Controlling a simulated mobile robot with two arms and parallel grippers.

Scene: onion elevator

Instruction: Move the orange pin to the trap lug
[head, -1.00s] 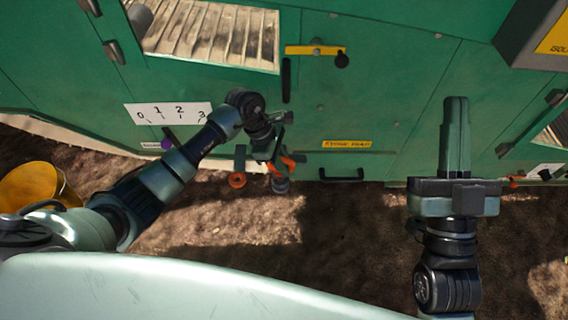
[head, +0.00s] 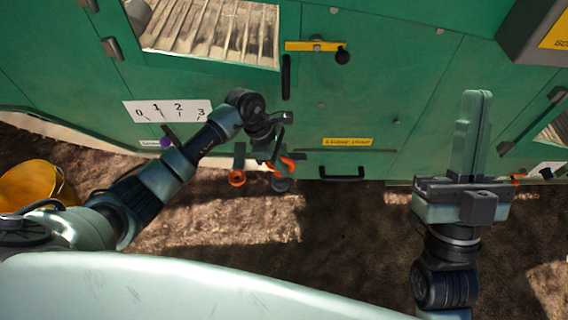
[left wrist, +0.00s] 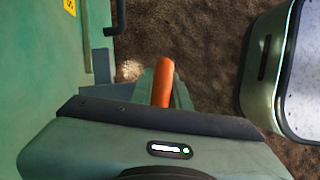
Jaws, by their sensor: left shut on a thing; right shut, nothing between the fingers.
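My left gripper (head: 266,166) is shut on the orange pin (head: 291,163), low in front of the green machine's lower edge. The left wrist view shows the orange pin (left wrist: 163,82) rising from between the fingers. An orange ring (head: 236,178) hangs just left of this gripper; I cannot tell whether it belongs to the pin. A round grey piece shows just below the gripper. My right gripper (head: 472,138) is shut and empty, pointing up at the right. I cannot make out the trap lug for certain; a yellow stone trap label (head: 347,142) marks the panel right of the pin.
A black handle (head: 342,172) sits below the label. A white 0-to-3 scale (head: 167,111) is behind my left arm. A yellow bucket (head: 38,184) stands at the left. Bare ground lies between my grippers.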

